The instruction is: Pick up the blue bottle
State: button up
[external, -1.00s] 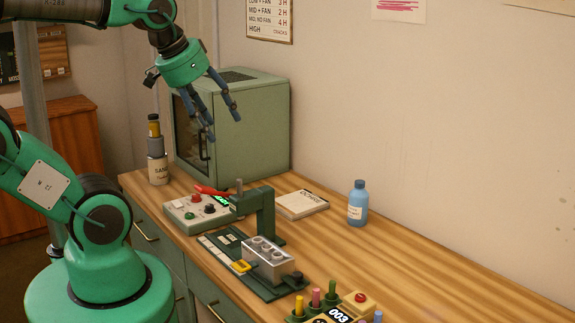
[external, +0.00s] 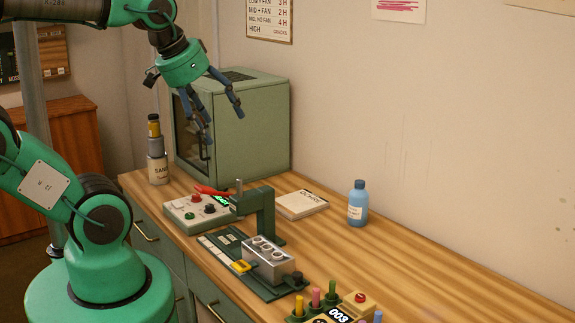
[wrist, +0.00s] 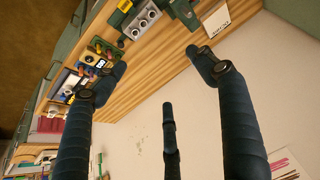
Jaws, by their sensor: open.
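The blue bottle (external: 357,203) stands upright on the wooden table near the wall, right of a flat box, in the external view. It has a white label and a blue cap. My gripper (external: 223,127) is high above the table in front of the green cabinet, well to the left of the bottle and apart from it. Its dark blue fingers are spread and empty. The wrist view shows the open gripper (wrist: 157,65) too. I cannot make out the bottle there for certain.
A green press stand (external: 262,212), a metal block (external: 268,262) and a control box (external: 190,214) stand nearer the front. The green cabinet (external: 247,130) is at the back. The table (external: 440,264) right of the bottle is clear.

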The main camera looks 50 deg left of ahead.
jog(key=shift+r, duration=0.1)
jog(key=w, duration=0.1)
jog(key=n+g+p, duration=0.4)
jog(key=n+p, duration=0.3)
jog(key=p, duration=0.3)
send_over(359, 182)
jog(key=s+d, duration=0.1)
jog(key=s, duration=0.8)
notch_tip(359, 182, down, 10)
jog(key=w+f+p, duration=0.1)
jog(key=w+f, duration=0.2)
jog(key=f, duration=0.2)
jog(key=w+f+n+g, duration=0.1)
jog(key=w+f, duration=0.2)
jog(key=f, duration=0.2)
jog(key=w+a+f+n+p, duration=0.1)
jog(key=w+f, duration=0.1)
jog(key=f, duration=0.4)
jog(key=shift+w+g+p, duration=0.3)
jog(key=shift+w, duration=0.1)
jog(key=shift+w+a+f, duration=0.1)
jog(key=shift+w+f, duration=0.05)
jog(key=shift+f, duration=0.35)
jog(key=shift+f, duration=0.1)
